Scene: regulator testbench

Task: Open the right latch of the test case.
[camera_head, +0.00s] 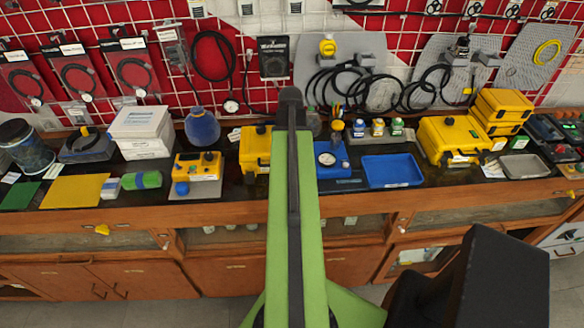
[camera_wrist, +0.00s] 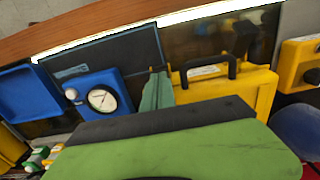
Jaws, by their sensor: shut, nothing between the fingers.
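A yellow case (camera_head: 255,150) stands on the counter just left of my arm in the head view, its right part hidden behind the arm. In the wrist view the same case (camera_wrist: 262,84) fills the right of centre, with a black handle (camera_wrist: 208,61) on its front. I cannot make out its latches clearly or tell whether they are open. In the head view the gripper is hidden.
A blue gauge box (camera_head: 330,162) and a blue tray (camera_head: 392,171) stand right of my arm. A second, larger yellow case (camera_head: 452,138) stands farther right. A yellow control box (camera_head: 198,166) and a blue flask (camera_head: 202,127) stand to the left.

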